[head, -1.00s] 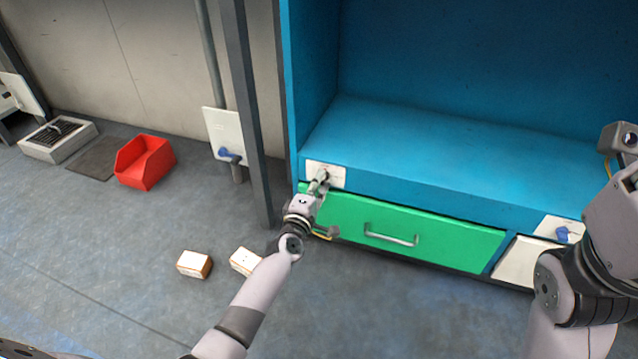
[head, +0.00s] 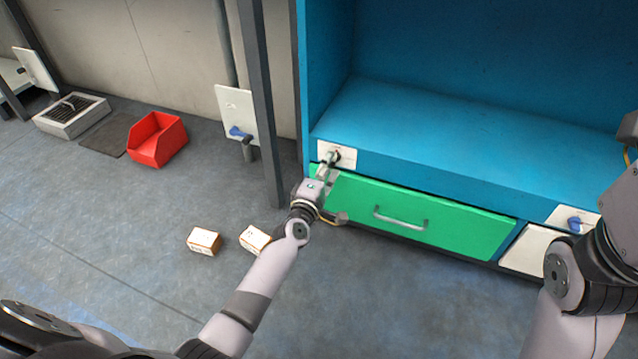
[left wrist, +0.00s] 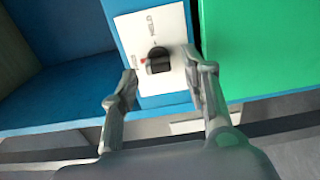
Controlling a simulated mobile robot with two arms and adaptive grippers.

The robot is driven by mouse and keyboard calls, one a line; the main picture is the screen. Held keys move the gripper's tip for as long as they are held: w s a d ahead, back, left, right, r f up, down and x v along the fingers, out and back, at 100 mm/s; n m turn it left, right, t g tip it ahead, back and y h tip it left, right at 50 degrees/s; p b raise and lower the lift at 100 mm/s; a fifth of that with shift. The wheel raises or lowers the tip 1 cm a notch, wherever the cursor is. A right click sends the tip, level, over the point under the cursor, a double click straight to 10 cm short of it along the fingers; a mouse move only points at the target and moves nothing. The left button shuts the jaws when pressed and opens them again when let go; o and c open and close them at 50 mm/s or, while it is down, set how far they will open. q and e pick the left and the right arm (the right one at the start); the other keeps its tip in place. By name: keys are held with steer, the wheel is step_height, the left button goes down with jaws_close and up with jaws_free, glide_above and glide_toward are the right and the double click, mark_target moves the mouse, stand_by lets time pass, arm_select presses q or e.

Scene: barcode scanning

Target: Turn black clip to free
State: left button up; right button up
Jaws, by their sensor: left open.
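The black clip (left wrist: 159,61) is a small knob on a white label plate (left wrist: 172,22) in the left wrist view. Its handle lies roughly sideways, near a small red mark on its left.
A green drawer (head: 460,228) with a metal handle is just below the plate. A blue clip (head: 574,224) is on another plate at right. Two small boxes (head: 204,241) (head: 254,239) and a red bin (head: 157,140) are on the floor. A grey post (head: 262,110) stands left of the cabinet.

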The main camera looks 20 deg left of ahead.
arm_select(q)
steer(key=s, duration=1)
steer(key=shift+s+a, duration=0.2)
steer(key=shift+s, duration=0.1)
